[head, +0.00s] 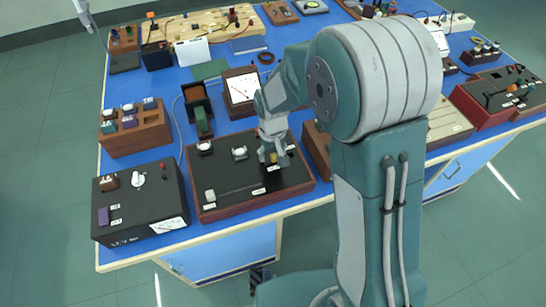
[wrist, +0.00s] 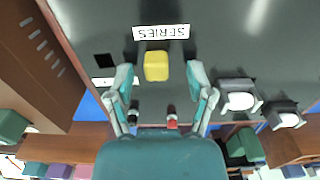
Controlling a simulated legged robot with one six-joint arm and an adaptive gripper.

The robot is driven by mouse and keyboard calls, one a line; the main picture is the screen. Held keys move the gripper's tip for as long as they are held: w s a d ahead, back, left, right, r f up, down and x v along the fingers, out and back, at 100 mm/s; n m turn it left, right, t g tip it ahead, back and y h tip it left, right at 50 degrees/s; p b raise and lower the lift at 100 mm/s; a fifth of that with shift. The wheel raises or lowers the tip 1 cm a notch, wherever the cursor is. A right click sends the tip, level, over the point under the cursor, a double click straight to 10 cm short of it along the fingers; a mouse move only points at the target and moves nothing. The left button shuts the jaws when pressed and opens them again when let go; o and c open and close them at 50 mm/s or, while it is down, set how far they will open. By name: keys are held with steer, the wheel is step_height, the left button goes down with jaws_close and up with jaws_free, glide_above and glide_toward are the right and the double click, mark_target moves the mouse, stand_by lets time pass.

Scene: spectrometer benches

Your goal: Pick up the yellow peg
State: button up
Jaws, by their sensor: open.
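The yellow peg (wrist: 156,66) stands on the dark top of a wood-framed board (head: 229,183), beside a white label reading SERIES (wrist: 161,32). In the wrist view my gripper (wrist: 160,72) is open, with one finger on each side of the peg and a gap on both sides. In the head view my gripper (head: 273,158) points down over the right part of the board, and a bit of the yellow peg shows between its fingers. I cannot tell how far down the fingers reach along the peg.
White-topped parts (wrist: 240,101) stand on the board right of my gripper in the wrist view. Red (wrist: 171,121) and black posts show between the fingers near the palm. A black meter box (head: 140,205) stands left of the board, and an analog meter (head: 241,90) behind it.

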steer(key=shift+a, duration=0.1)
steer(key=shift+d, duration=0.35)
jaws_close()
steer(key=shift+a, duration=0.1)
